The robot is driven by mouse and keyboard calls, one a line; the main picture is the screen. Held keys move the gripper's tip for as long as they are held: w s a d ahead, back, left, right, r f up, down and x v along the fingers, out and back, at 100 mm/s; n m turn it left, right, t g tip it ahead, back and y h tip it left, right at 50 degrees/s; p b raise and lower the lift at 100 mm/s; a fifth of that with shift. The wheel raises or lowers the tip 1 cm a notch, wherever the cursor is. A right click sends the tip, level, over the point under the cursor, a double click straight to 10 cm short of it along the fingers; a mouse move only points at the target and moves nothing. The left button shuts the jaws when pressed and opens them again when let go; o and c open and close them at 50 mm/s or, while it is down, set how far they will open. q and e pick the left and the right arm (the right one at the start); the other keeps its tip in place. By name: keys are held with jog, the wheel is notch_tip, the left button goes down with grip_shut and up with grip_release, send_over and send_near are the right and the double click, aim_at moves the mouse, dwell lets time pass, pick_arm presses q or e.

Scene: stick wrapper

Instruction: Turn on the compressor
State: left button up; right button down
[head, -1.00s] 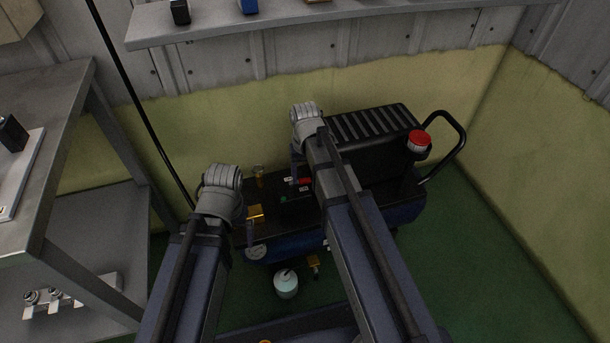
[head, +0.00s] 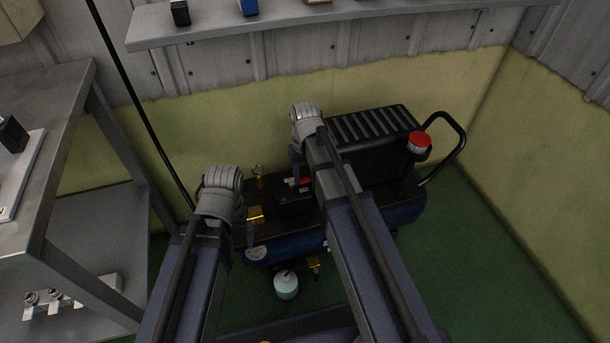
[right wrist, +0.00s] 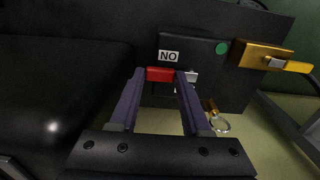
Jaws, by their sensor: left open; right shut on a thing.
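The compressor (head: 385,212) stands on the green floor, with a dark blue tank and a black ribbed cover. Its black control box bears a red switch (right wrist: 160,74), a green round mark (right wrist: 222,48) and a white label (right wrist: 168,56) that reads "NO" in the right wrist view. The red switch also shows in the head view (head: 305,181). My right gripper (right wrist: 157,80) is shut on the red switch, one finger on each side. My left gripper (head: 250,235) is open and apart from the switch, above the compressor's left end; its fingers are mostly hidden by my wrist.
A brass fitting (head: 255,214) sits on the compressor's left part, and a red-topped cap (head: 419,141) near its handle (head: 459,142). A pale round container (head: 286,284) is at its front. A metal shelf unit (head: 60,120) stands left. Open floor lies to the right.

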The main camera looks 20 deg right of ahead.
aim_at(305, 179)
jog(key=shift+c, duration=1.8)
grip_release()
jog(key=shift+r, duration=0.1)
notch_tip(305, 179, up, 8)
jog(key=p, duration=0.8)
jog(key=shift+f, duration=0.2)
jog(key=shift+f, duration=0.15)
notch_tip(305, 179, down, 8)
jog(key=b, duration=0.8)
jog(key=shift+r, duration=0.25)
